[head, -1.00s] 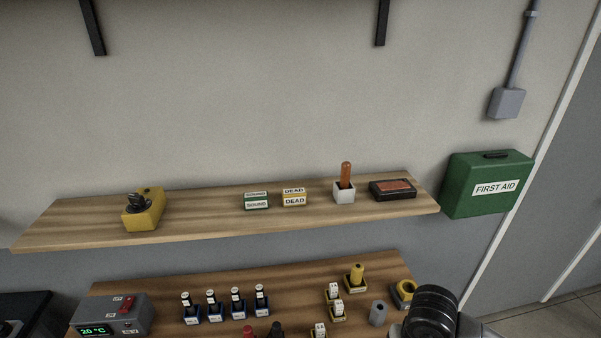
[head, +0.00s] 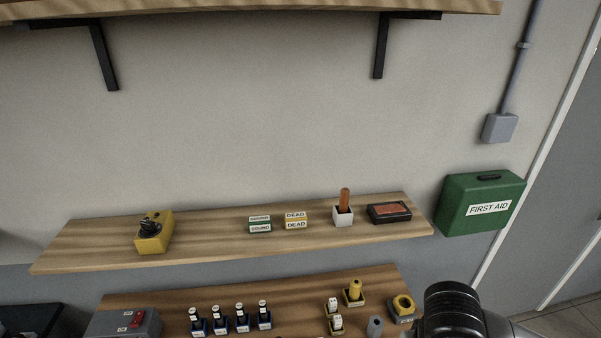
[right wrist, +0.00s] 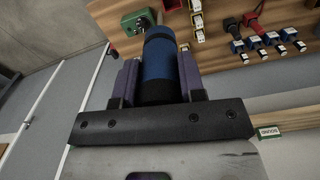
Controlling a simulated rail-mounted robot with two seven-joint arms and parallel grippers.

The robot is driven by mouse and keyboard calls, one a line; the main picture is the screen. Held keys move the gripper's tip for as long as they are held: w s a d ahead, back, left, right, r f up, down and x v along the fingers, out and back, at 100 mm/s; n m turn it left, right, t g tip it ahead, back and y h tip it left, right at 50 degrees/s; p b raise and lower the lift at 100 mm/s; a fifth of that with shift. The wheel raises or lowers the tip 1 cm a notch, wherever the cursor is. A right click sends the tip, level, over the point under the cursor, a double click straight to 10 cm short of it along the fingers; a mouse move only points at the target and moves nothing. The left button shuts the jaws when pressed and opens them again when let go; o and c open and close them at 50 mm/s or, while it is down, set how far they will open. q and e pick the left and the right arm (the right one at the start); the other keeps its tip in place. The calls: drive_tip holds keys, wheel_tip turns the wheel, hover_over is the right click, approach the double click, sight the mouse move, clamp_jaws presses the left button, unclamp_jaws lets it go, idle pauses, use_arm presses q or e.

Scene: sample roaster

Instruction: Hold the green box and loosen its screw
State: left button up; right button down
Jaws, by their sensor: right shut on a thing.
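In the right wrist view a small green box (right wrist: 136,22) sits on the wooden bench near its edge, with a grey part at its side. Its screw cannot be made out, as the tool partly covers that area. My right gripper (right wrist: 160,75) is shut on a blue and black cylindrical handle (right wrist: 159,58), which points toward the green box. Whether the tool touches the box cannot be told. In the head view the small green box does not show; my right arm is at the lower right. My left gripper is in neither current view.
The bench (head: 290,291) holds several blue-based bottles, yellow-based pieces and a grey control box (head: 124,324). Above it, a shelf (head: 100,245) carries a yellow switch box (head: 153,236), SOUND and DEAD blocks, and a dark case (head: 389,213). A green first aid box (head: 482,203) hangs right.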

use_arm(q)
drive_tip(key=shift+d+r+p, duration=0.2)
drive_tip(key=shift+r+p, duration=1)
drive_tip(key=shift+r, duration=0.65)
use_arm(e)
drive_tip(key=shift+s+r, duration=1.35)
drive_tip(key=shift+r, duration=0.05)
use_arm(q)
drive_tip(key=shift+a+f, duration=0.1)
drive_tip(key=shift+a, duration=0.05)
